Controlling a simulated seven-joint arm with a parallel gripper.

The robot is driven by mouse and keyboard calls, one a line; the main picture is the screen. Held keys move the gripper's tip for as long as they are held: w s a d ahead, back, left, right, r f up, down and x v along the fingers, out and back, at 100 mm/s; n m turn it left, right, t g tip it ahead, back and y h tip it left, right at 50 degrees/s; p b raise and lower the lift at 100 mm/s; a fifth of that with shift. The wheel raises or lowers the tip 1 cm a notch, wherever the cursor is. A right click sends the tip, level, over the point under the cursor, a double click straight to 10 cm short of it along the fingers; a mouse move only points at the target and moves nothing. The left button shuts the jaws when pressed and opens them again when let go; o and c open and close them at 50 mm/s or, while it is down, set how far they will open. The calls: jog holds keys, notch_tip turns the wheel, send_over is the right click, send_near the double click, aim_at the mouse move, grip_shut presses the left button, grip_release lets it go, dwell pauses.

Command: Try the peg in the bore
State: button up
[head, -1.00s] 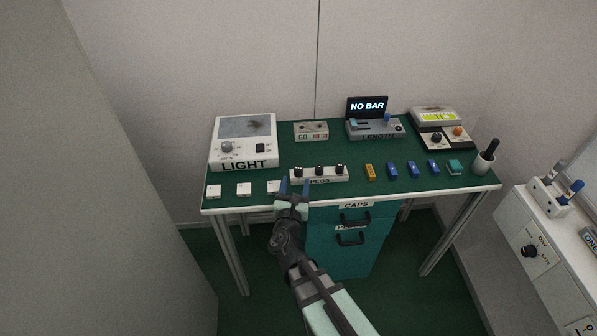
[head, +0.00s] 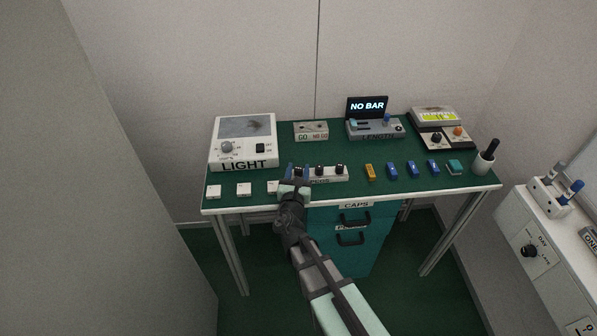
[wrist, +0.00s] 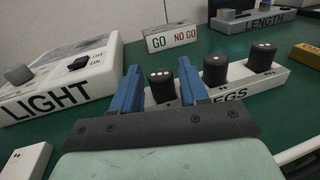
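The white peg rack (head: 325,179), marked PEGS, holds three black-capped pegs in a row near the table's front edge. The left peg (wrist: 161,86), with pale dots on its cap, stands upright between my gripper's blue fingers (wrist: 160,68); I see a gap on both sides of it. The middle peg (wrist: 215,70) and right peg (wrist: 262,58) stand to the right. In the head view my gripper (head: 297,171) is open at the rack's left end and covers part of it. A block marked GO / NO GO (head: 311,131) stands behind the rack; I cannot make out the bore.
The LIGHT box (head: 244,143) stands at left. Several small white blocks (head: 244,189) lie along the front left edge. An orange block (head: 370,172) and several blue ones (head: 392,170) lie to the right. The LENGTH device (head: 375,128) reads NO BAR. Bare green table lies behind the rack.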

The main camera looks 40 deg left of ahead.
grip_shut()
notch_tip(320, 180, up, 11)
jog(key=w, duration=0.3)
jog(key=w+a+m+t+h, duration=0.1)
jog(key=w+a+m+h, duration=0.2)
jog(key=w, duration=0.6)
jog(key=w+a+m+t+h, duration=0.1)
jog(key=w+a+m+h, duration=0.2)
jog(key=w, duration=0.6)
jog(key=shift+w+a+t+h, duration=0.3)
jog(key=shift+a+t+h, duration=0.1)
jog(key=shift+a+h, duration=1)
jog(key=shift+d, duration=0.1)
